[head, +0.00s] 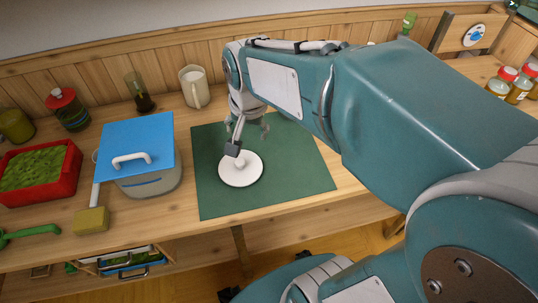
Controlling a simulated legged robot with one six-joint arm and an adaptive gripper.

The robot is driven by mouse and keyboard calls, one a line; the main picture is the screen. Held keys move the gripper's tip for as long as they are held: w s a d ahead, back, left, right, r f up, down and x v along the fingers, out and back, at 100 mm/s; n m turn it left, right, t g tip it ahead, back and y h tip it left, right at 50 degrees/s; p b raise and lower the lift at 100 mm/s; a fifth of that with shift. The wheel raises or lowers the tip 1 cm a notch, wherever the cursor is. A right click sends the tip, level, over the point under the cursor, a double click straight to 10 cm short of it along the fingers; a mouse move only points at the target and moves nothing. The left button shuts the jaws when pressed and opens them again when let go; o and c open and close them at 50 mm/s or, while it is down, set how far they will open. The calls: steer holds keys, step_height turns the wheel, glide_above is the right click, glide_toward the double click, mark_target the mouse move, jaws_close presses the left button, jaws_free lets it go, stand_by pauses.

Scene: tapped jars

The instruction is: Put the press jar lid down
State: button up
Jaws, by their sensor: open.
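A round white lid (249,177) with a small knob in its middle lies flat on a dark green mat (305,172) on the wooden worktop. I take it to be the press jar lid. My gripper (249,141) is open, just above and behind the knob. One dark fingertip shows close to the knob; the other finger is farther back to the right. I cannot tell whether a finger touches the knob. My arm hides the area to the right of the mat.
Small jars (502,82) are at far right. The mat's right side is clear.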

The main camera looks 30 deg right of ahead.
steer(key=s+r+n+t, duration=0.3)
steer(key=s+n, duration=0.4)
steer(key=s, duration=0.4)
steer(key=shift+s+r, duration=0.25)
steer(key=shift+s, duration=0.05)
